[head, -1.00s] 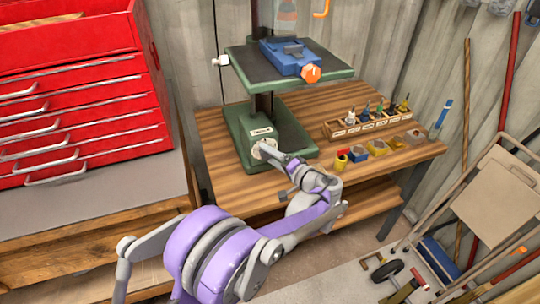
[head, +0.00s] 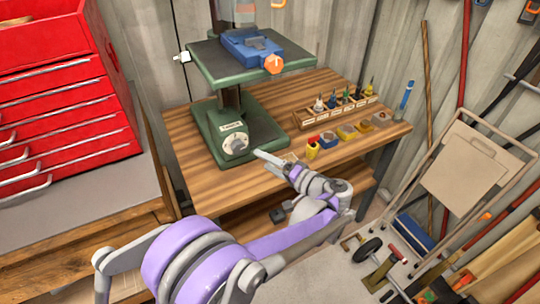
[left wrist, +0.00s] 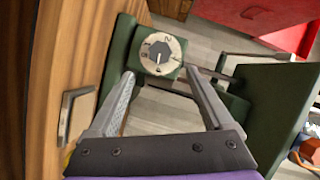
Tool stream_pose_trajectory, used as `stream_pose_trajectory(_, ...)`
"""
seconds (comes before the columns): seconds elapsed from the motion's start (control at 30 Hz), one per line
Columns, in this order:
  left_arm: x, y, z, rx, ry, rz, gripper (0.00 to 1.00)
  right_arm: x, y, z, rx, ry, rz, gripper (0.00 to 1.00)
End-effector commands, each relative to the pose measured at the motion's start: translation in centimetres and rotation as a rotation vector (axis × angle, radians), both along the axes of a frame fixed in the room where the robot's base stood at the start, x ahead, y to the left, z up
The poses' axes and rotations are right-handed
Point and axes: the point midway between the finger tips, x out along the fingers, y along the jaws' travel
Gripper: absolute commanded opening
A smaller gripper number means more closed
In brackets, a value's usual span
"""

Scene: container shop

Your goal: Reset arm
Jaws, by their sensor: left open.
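My left gripper (head: 272,161) reaches over the front edge of the wooden workbench, just right of the dial on the green drill press base. In the left wrist view its two fingers (left wrist: 165,105) are spread apart with nothing between them. The dial (left wrist: 161,54) shows beyond the fingertips, apart from them; it also shows in the head view (head: 236,143). The drill press (head: 215,120) stands upright on the bench, with a blue vise (head: 252,45) on its table. My right gripper is in neither view.
On the wooden workbench (head: 190,145) a rack (head: 315,117) of bits stands behind several small coloured blocks (head: 345,132). A red tool chest (head: 60,90) stands at left. A folded hand cart (head: 470,170) leans at right.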

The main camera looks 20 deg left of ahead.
Motion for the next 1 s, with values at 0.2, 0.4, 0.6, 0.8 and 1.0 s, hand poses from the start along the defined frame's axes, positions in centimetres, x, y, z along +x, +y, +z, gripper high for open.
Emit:
stream_pose_trajectory(0.2,-0.1,0.2,0.1,-0.006,0.004,0.0,0.84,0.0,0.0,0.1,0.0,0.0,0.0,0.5)
stream_pose_trajectory(0.4,-3.3,2.4,1.0,-0.158,0.095,-0.008,0.84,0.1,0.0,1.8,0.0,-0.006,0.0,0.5)
stream_pose_trajectory(0.6,-10.4,4.0,1.2,-0.475,0.222,-0.056,0.84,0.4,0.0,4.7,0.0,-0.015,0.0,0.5)
stream_pose_trajectory(0.8,-17.6,2.2,0.9,-0.801,0.255,-0.142,0.84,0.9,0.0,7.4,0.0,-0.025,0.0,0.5)
stream_pose_trajectory(1.0,-23.1,-1.3,1.1,-1.088,0.192,-0.241,0.84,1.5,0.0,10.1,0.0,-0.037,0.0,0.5)
